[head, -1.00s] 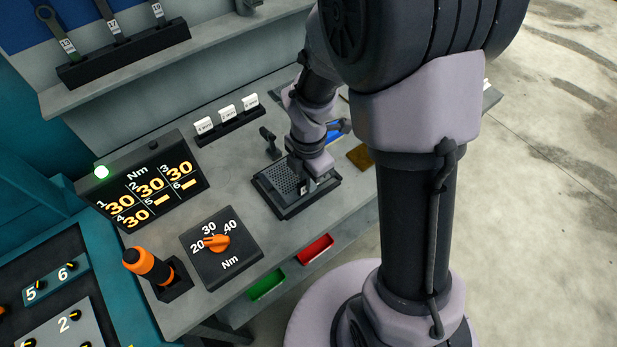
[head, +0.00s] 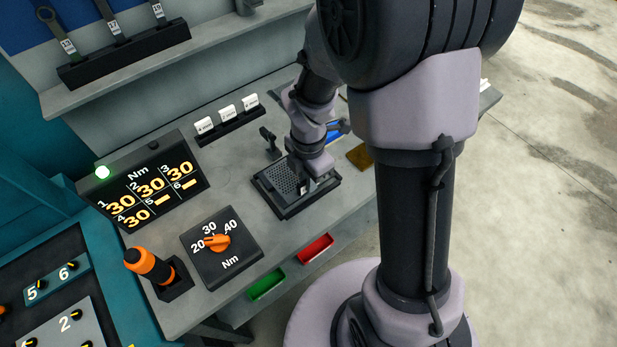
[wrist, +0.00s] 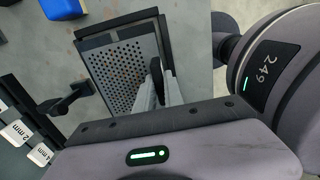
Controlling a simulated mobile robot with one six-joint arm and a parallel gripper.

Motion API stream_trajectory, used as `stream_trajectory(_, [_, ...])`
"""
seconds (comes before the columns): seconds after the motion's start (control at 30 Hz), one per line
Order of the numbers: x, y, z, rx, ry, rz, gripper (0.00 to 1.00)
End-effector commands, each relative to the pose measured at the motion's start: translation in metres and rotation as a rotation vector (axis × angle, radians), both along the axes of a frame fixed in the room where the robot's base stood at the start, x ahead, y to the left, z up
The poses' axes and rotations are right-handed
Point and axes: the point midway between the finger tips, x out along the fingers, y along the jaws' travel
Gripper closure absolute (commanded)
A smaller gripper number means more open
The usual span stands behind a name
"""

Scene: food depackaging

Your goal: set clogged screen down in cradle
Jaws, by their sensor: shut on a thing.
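The clogged screen (head: 282,182) is a grey plate with rows of small holes. It lies in or just above the dark rectangular cradle (head: 291,213) on the bench; I cannot tell whether it rests fully on the cradle floor. My gripper (wrist: 160,80) is shut on the screen at its right side in the wrist view, where the perforated screen (wrist: 122,75) also shows within the dark cradle frame (wrist: 107,30). In the head view my wrist covers the far part of the screen and cradle.
A small dark clamp-like post (head: 268,138) stands beside the cradle. A torque dial box (head: 222,245), a number display (head: 150,180) and an orange-handled tool (head: 147,264) are to the left. Red (head: 316,248) and green (head: 267,284) bins sit at the front edge. Label cards (head: 228,113) stand behind.

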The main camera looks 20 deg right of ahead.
Motion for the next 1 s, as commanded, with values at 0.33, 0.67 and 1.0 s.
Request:
stream_trajectory(0.33, [0.000,0.000,-0.003,0.000,0.000,0.000,1.00])
stream_trajectory(0.67, [0.000,0.000,-0.012,0.000,0.000,0.000,1.00])
stream_trajectory(1.0, [0.000,0.000,-0.020,0.000,0.000,0.000,1.00])
